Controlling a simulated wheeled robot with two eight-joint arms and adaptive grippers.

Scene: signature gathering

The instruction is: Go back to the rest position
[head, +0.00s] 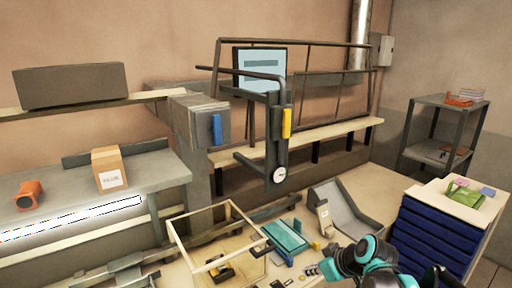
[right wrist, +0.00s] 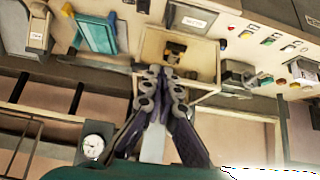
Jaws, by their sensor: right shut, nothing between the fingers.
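My right arm, teal and black, comes in at the bottom right of the head view. My right gripper (right wrist: 161,72) shows clearly in the right wrist view, with its two grey-and-purple fingers together and nothing between them. It points toward an open tan box frame (right wrist: 207,92) with a small dark-and-yellow item (right wrist: 174,50) inside. In the head view the same box frame (head: 181,238) stands on the bench, left of my right arm. My left gripper is in neither view.
A teal tray (head: 285,238) lies near my right arm, and also shows in the wrist view (right wrist: 97,33). A post with a gauge (head: 279,175) rises behind it. A blue drawer cabinet (head: 437,232) stands right. A cardboard box (head: 110,168) and orange item (head: 29,195) sit left.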

